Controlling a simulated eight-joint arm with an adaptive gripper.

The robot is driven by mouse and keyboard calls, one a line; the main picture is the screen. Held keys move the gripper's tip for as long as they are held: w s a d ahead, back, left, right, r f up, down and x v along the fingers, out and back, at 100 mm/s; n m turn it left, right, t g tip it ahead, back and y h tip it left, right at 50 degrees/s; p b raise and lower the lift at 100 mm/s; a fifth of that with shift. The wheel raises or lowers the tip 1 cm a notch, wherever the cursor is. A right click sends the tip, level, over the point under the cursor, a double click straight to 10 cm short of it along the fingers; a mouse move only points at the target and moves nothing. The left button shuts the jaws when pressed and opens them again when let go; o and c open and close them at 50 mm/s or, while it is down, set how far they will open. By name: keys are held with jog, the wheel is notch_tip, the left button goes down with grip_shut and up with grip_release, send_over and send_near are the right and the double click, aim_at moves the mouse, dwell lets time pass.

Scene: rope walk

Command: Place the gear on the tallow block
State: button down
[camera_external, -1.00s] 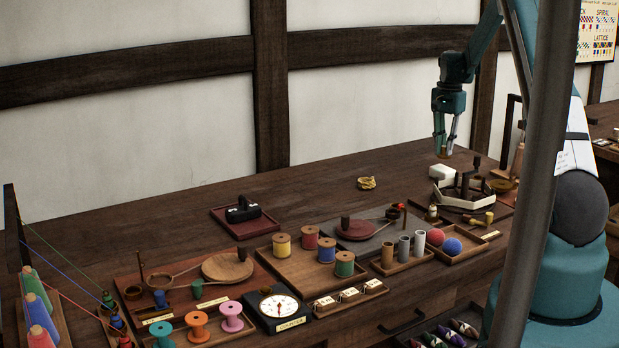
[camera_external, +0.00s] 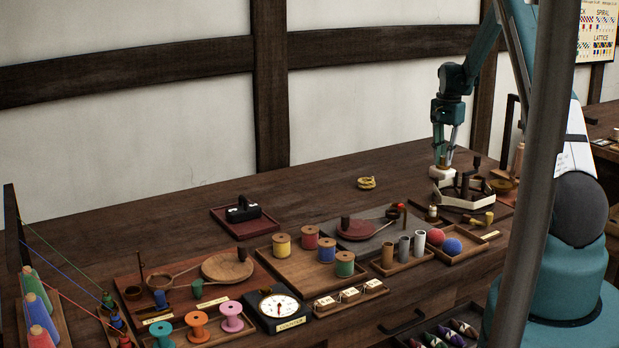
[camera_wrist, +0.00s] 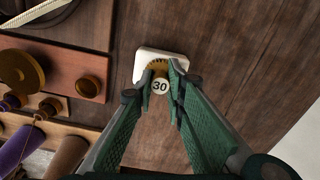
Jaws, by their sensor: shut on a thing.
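The tallow block (camera_external: 441,172) is a white, rounded block on the bench at the right; it also shows in the wrist view (camera_wrist: 151,56). My gripper (camera_external: 443,163) points down over it, shut on the gear. The gear (camera_wrist: 158,67) is small and brass-coloured, with teeth and a round tag marked 30, and sits between my fingertips (camera_wrist: 160,84). In the wrist view the gear overlaps the block. I cannot tell whether it touches the block's top.
A wooden device with a pale polygonal frame (camera_external: 462,200) stands just right of the block. A yellow rope coil (camera_external: 367,183) lies to the left on clear bench. Spools (camera_external: 327,250) and trays fill the front. The bench behind the block is clear.

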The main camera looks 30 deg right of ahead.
aim_at(444, 157)
jog(key=c, duration=2.3)
grip_release()
jog(key=shift+r, duration=0.1)
notch_tip(444, 157, up, 12)
jog(key=shift+p, duration=0.4)
jog(key=shift+a, duration=0.1)
